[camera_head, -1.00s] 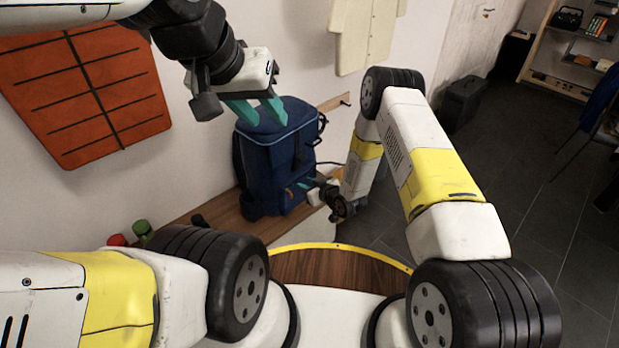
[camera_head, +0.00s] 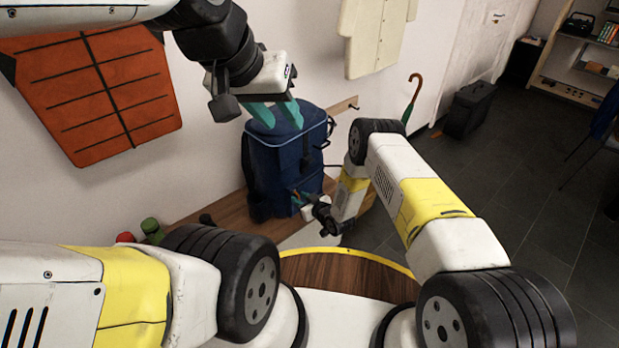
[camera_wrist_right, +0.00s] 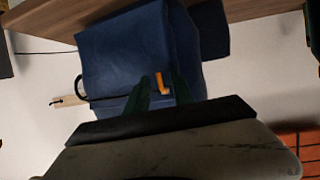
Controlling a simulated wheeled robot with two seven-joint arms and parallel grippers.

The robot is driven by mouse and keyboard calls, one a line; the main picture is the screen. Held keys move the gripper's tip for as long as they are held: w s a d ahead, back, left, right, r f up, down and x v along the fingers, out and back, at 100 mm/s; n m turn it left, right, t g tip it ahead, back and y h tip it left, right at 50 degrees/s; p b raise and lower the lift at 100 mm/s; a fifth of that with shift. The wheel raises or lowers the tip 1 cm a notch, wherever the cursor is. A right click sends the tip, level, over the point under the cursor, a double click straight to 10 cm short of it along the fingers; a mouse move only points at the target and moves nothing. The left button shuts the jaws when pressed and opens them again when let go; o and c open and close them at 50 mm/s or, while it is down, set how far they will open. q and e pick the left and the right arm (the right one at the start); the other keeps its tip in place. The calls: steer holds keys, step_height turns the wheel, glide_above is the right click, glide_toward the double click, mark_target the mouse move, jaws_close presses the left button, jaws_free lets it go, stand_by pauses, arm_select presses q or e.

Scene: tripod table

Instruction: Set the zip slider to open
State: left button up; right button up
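A blue backpack (camera_head: 268,170) stands upright against the wall on a wooden bench, and its front fills the middle of the right wrist view (camera_wrist_right: 125,55). The zip slider shows as a small orange tab (camera_wrist_right: 161,83) on the backpack in the right wrist view. My right gripper (camera_wrist_right: 161,78) is open, with its two dark green fingers on either side of the orange tab; I cannot tell whether they touch it. In the head view my right gripper (camera_head: 297,196) is at the backpack's lower front. My left gripper (camera_head: 285,122) is open and empty, at the backpack's top; contact is unclear.
The wooden bench (camera_head: 225,215) runs along the wall, with a green-capped object (camera_head: 151,228) and a red one (camera_head: 125,238) at its left. A round wooden table top (camera_head: 345,275) is in front.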

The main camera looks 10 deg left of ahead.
jaws_close()
stand_by(1.4)
